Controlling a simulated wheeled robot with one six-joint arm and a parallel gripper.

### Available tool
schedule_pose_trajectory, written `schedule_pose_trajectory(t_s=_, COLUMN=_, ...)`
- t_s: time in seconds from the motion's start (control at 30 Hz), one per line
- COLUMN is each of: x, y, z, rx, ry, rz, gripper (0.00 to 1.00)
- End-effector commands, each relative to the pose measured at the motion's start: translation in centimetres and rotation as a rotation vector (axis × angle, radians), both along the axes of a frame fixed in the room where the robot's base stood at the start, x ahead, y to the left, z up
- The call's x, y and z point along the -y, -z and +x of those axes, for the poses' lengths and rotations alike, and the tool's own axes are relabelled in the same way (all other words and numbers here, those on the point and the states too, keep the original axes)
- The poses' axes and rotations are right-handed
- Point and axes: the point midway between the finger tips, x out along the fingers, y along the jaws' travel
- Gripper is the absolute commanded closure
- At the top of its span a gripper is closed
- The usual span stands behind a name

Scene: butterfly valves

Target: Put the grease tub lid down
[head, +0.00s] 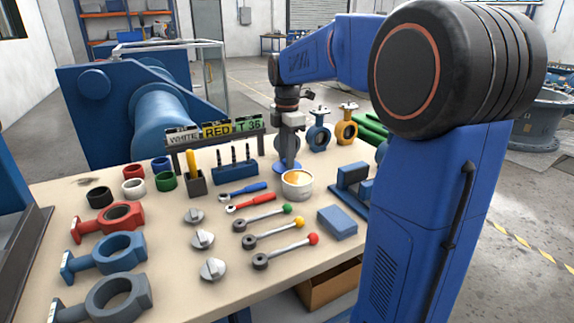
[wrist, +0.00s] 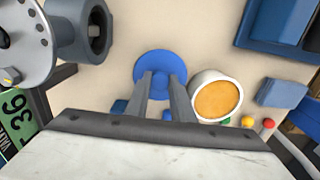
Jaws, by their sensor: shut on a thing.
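The blue round grease tub lid (wrist: 158,62) is between the two fingers of my gripper (wrist: 163,82), which is shut on its raised middle. In the head view my gripper (head: 289,160) points down over the bench, and the lid (head: 279,168) shows just behind the tub. The lid looks about level and low over the bench top; I cannot tell whether it touches it. The open grease tub (head: 297,190), white with orange-yellow grease inside, stands beside the lid. It also shows in the wrist view (wrist: 217,97), to the right of the fingers.
A blue tool holder (head: 236,171) and a tag rack (head: 216,137) stand left of the gripper. Butterfly valves (head: 319,135) stand behind it. Several lever handles (head: 275,235) and a blue block (head: 337,221) lie in front. A blue stand (head: 351,178) is right of the tub.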

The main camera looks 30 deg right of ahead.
Motion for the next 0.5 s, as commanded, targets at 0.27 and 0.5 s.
schedule_pose_trajectory(t_s=0.27, x=0.0, y=2.9, z=0.0, rx=-0.001, ry=0.0, rz=0.0, gripper=1.0)
schedule_pose_trajectory(t_s=0.5, x=0.0, y=2.9, z=0.0, rx=-0.001, ry=0.0, rz=0.0, gripper=1.0)
